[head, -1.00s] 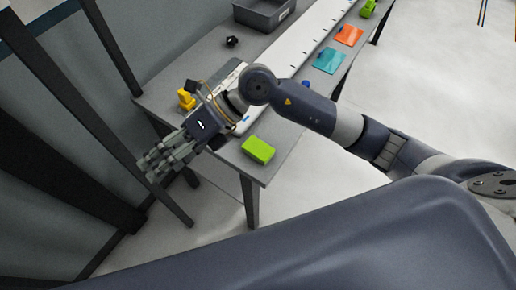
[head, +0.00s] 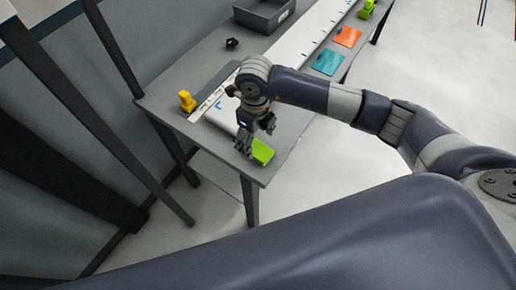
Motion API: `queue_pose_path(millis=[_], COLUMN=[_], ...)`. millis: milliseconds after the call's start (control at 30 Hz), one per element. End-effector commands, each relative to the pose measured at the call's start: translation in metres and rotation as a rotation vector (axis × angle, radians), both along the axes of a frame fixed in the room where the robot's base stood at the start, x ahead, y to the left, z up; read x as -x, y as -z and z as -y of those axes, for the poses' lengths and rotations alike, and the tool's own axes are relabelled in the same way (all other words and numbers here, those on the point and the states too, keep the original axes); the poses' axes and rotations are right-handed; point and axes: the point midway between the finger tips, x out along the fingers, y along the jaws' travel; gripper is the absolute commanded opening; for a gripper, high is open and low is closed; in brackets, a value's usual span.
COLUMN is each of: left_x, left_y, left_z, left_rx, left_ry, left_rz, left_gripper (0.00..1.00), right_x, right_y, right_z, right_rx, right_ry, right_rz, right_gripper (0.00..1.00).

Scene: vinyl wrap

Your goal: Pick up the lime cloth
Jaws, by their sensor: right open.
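The lime cloth (head: 263,152) is a small bright green folded block lying on the grey table near its front corner. My right gripper (head: 246,150) points down at the table, right at the cloth's left side. Its fingers hide the cloth's left part. The gripper is open; I cannot tell whether a finger touches the cloth. My left gripper is not in view.
The grey table (head: 290,130) carries a long white sheet (head: 294,50), a yellow object (head: 186,101), a small black item (head: 232,43) and a grey bin (head: 262,14). Teal (head: 328,62) and orange (head: 347,37) cloths lie farther along. Dark posts stand at the left.

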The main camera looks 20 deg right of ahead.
Motion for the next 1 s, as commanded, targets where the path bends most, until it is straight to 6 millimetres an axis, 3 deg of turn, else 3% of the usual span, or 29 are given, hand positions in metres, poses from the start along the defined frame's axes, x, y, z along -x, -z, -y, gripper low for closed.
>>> queue_pose_path(millis=[267, 400, 700, 867, 1000], left_x=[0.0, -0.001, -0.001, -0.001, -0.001], left_y=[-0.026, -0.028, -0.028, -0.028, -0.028], left_z=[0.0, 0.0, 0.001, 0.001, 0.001], left_rx=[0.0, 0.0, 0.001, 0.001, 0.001], left_ry=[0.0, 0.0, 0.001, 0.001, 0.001], left_rz=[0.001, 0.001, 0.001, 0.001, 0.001], left_gripper=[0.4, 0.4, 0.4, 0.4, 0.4], right_x=[0.003, 0.002, 0.001, 0.001, 0.001], right_y=[0.028, 0.046, 0.052, 0.052, 0.052], right_z=[0.007, 0.006, 0.006, 0.006, 0.006], right_rx=[0.001, -0.001, -0.001, -0.002, -0.002], right_ry=[0.001, 0.0, -0.001, 0.0, 0.0], right_rz=[-0.005, -0.003, -0.001, -0.001, -0.001], right_gripper=[0.7, 0.7, 0.7, 0.34, 0.3])
